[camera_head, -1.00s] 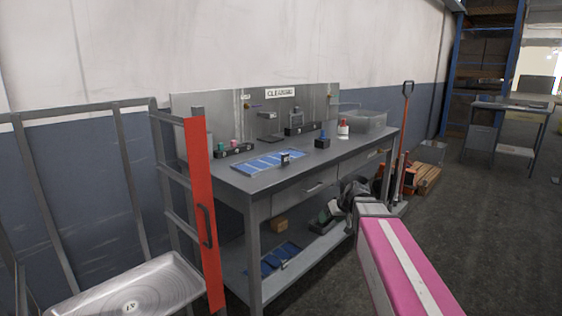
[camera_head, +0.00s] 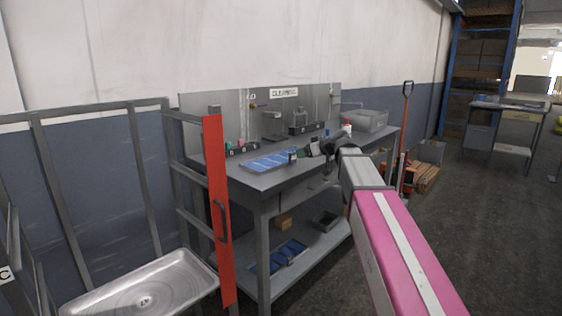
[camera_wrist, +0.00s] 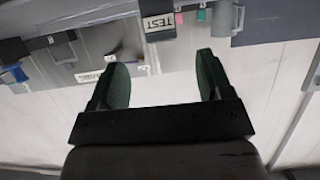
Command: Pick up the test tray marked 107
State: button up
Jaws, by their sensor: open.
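No marking 107 is legible in either view. A shallow metal tray (camera_head: 175,283) sits in the rack at the lower left of the head view. It bears a small round mark too small to read, so I cannot tell whether it is the test tray. My gripper (camera_head: 316,148) is in front of the workbench at about top height, well to the right of that tray. In the wrist view my gripper (camera_wrist: 162,78) is open, with its two green fingers apart and nothing between them.
A red upright with a handle (camera_head: 217,205) stands between rack and bench. A label (camera_wrist: 158,23) shows in the wrist view. Open floor lies at right.

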aim_at(294, 154)
jog(key=shift+x, duration=3.5)
jog(key=shift+f, duration=0.1)
jog(key=c, duration=1.2)
